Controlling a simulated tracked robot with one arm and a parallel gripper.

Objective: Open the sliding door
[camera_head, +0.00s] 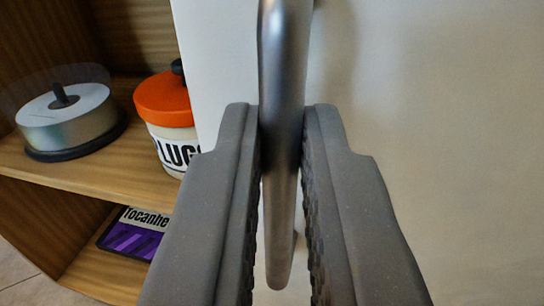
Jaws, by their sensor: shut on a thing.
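The sliding door (440,110) is a plain pale panel that fills the middle and right of the view. Its left edge runs down beside the open shelves. A grey metal bar handle (285,60) stands upright on the door. My gripper (283,135) is shut on the handle, with one dark ridged finger on each side of it. The handle's lower end shows between the fingers. The fingers hide part of the door and its lower left edge.
Wooden shelves (85,172) are open at left. A disc spindle (68,118) and a white jar with an orange lid (166,100) stand on one shelf, the jar close to the door edge. A purple-and-black case (135,236) lies below. Tiled floor (15,272) shows at lower left.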

